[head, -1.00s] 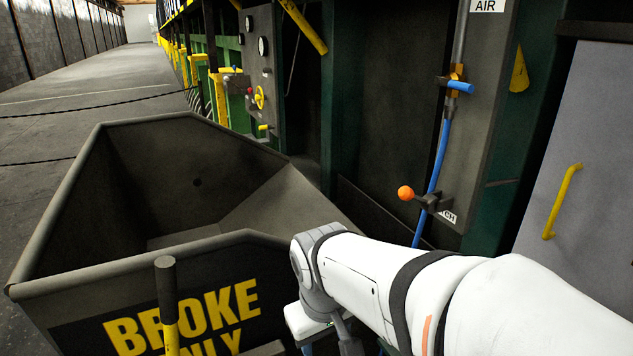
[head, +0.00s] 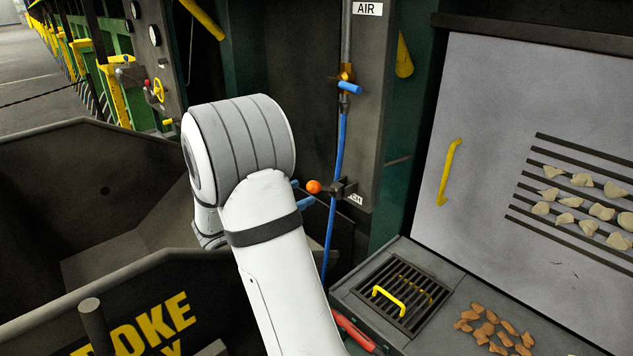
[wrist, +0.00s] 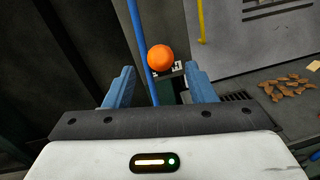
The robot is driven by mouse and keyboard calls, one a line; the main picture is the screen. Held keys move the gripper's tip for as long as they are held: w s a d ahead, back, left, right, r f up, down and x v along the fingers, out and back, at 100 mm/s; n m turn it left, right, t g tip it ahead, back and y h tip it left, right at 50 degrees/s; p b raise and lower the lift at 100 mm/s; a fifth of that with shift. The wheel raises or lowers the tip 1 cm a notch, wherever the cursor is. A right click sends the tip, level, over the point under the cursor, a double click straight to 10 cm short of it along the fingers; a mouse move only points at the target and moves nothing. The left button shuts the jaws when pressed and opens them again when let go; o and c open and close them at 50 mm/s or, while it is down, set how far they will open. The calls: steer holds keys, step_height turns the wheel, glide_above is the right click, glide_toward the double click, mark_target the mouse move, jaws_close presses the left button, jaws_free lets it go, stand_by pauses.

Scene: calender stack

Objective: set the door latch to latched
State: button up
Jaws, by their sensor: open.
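The door latch has an orange ball knob (head: 313,187) on a short dark lever, fixed to a dark bracket (head: 343,189) low on the grey panel. A partly hidden white label sits beside the bracket. In the wrist view the orange knob (wrist: 161,58) shows ahead of my gripper, between the lines of its two fingers. My gripper (wrist: 160,88) is open and empty, with blue fingers on both sides. In the head view the blue fingertips (head: 304,194) show just left of the knob, partly hidden by my arm. I cannot tell whether they touch it.
A blue hose (head: 335,200) runs down beside the knob from a blue-handled air valve (head: 350,87). A grey door with a yellow handle (head: 449,172) stands at right, above a grated ledge (head: 403,290) with brown scraps. The dark BROKE bin (head: 60,275) fills the lower left.

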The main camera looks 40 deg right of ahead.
mark_target(320, 185)
steer(key=d+p, duration=0.1)
steer(key=d, duration=0.6)
steer(key=shift+s+d, duration=0.15)
jaws_close()
stand_by(0.3)
